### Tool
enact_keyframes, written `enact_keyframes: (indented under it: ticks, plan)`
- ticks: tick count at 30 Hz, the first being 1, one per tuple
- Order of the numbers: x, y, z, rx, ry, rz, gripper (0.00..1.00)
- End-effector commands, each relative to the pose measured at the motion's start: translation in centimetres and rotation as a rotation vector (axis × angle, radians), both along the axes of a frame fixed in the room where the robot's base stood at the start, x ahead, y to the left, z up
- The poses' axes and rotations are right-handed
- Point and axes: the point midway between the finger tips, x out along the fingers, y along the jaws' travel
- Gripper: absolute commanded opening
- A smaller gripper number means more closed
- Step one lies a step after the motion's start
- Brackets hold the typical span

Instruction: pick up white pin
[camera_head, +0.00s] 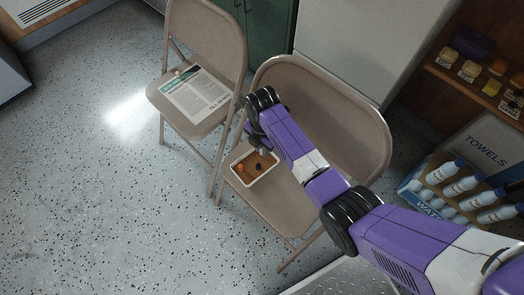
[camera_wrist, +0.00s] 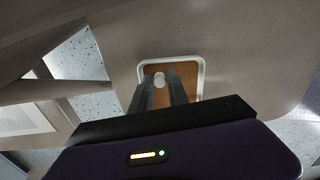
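A small white rounded thing, likely the white pin (camera_wrist: 159,79), shows in the wrist view on the brown floor of a white-rimmed tray (camera_wrist: 199,64). The tray (camera_head: 238,177) rests on the seat of the right folding chair in the head view. My gripper (camera_wrist: 161,84) points down into the tray, its two dark fingers apart, one on each side of the white thing. I cannot tell how far the fingertips are above it. In the head view my arm hides most of the gripper, and I cannot make out the white pin there.
An orange piece (camera_head: 240,168) and a dark piece (camera_head: 259,167) lie in the tray. The right chair's backrest (camera_head: 352,125) rises close to my arm. A left chair (camera_head: 206,35) holds a newspaper (camera_head: 196,95). Bottles (camera_head: 462,187) stand at right. The floor at left is clear.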

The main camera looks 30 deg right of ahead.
Motion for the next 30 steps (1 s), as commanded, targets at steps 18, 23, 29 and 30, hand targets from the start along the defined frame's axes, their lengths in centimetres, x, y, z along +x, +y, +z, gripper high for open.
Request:
enact_keyframes:
  ticks: [18, 23, 29, 30]
  plan:
    - [0.1, 0.0, 0.8, 0.001, -0.002, 0.0, 0.0]
    - [0.1, 0.0, 2.9, 0.0, -0.003, 0.0, 0.0]
    - [0.2, 0.0, 7.6, 0.0, -0.005, 0.0, 0.0]
    - [0.2, 0.0, 8.8, 0.0, -0.005, -0.001, 0.0]
